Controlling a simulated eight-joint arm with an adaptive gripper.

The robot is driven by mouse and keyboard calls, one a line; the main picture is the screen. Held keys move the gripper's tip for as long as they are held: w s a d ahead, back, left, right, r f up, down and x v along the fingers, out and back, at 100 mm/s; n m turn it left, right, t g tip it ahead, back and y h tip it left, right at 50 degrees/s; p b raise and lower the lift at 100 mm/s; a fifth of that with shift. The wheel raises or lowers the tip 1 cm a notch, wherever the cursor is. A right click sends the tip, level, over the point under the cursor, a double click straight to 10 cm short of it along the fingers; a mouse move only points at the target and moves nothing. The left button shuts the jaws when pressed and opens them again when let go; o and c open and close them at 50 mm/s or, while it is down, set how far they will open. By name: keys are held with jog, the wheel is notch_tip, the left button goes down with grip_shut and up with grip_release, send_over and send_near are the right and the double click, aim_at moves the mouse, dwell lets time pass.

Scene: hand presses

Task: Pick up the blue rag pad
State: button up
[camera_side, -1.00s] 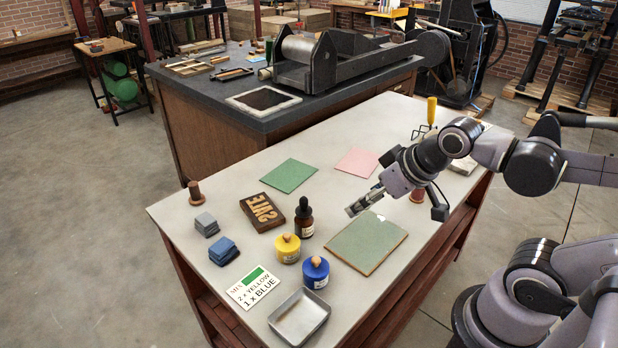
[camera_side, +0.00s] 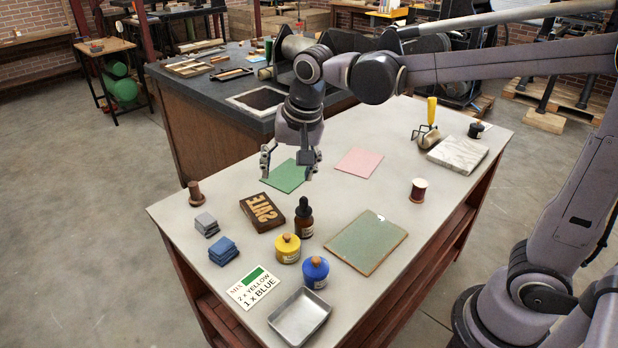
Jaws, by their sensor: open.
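The blue rag pad (camera_side: 223,251) lies on the pale table at the left front, a folded stack with a flat top. A grey rag pad (camera_side: 206,224) lies just behind it. My gripper (camera_side: 289,176) points down with its two fingers spread and nothing between them. In the picture it is over the green sheet (camera_side: 284,181), above and to the right of the blue pad and well apart from it. The exact height of the fingertips over the table is hard to tell.
A wooden type block (camera_side: 262,212), dark dropper bottle (camera_side: 304,220), yellow jar (camera_side: 287,249) and blue jar (camera_side: 315,271) stand right of the pads. A card (camera_side: 254,288) and metal tray (camera_side: 300,316) lie in front. A brown spool (camera_side: 195,194) stands behind the grey pad.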

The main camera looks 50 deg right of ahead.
jog(key=w+a+f+m+g, duration=0.2)
jog(key=w+a+f+m, duration=0.2)
jog(key=w+a, duration=0.25)
jog(key=m+g+h, duration=0.1)
jog(key=m+h, duration=0.1)
jog(key=m, duration=0.3)
send_over(222, 245)
jog(key=f, duration=1.2)
jog(key=shift+s+a+f, duration=0.2)
jog(key=shift+f, duration=0.05)
jog(key=shift+w+d+f, duration=0.15)
jog(key=shift+f, duration=2.45)
jog(key=c, duration=1.2)
